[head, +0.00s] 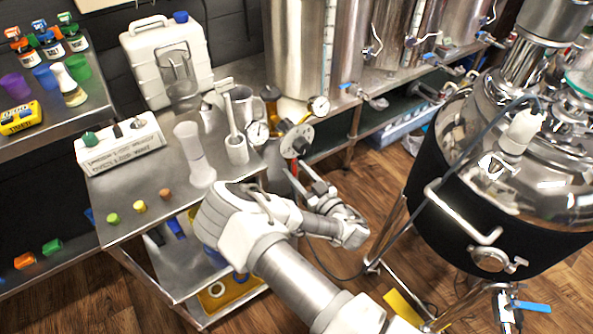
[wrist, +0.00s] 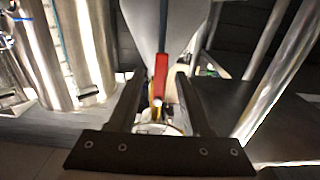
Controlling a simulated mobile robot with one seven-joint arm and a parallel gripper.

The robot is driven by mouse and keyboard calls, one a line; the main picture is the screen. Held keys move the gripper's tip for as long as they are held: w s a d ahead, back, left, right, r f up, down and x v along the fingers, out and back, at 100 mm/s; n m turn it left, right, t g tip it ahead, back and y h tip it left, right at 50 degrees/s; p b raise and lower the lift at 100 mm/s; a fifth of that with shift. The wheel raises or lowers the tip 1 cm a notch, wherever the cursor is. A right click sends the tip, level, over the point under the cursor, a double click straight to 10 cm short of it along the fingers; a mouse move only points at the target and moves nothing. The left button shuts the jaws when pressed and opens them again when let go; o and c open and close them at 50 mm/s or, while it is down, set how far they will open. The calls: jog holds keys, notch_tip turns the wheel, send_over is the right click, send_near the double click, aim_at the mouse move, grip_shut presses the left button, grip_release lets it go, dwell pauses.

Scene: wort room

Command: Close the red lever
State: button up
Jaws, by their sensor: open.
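The red lever (wrist: 161,72) shows in the wrist view as an upright narrow red bar above a brass-coloured fitting (wrist: 157,102). In the head view a small red part (head: 289,147), likely the same lever, shows beside a round metal disc at the cart's right edge. My gripper (head: 308,181) is just in front of and below it. In the wrist view my gripper (wrist: 160,84) is open, with one dark finger on each side of the lever in the picture. I see no contact, and the depth between fingertips and lever is hard to tell.
A steel cart (head: 140,205) with a white jug (head: 167,62), glassware and a labelled box stands left. Pressure gauges (head: 318,106) sit close to the lever. Steel tanks line the back. A large black-jacketed kettle (head: 490,215) stands right. Wooden floor lies between cart and kettle.

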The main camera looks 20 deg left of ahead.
grip_shut()
jog(key=shift+w+d+r+p, duration=0.1)
jog(key=shift+d+p, duration=0.05)
jog(key=shift+p, duration=0.45)
jog(key=shift+n+p, duration=0.4)
jog(key=shift+n, duration=0.3)
grip_release()
jog(key=shift+d, duration=0.15)
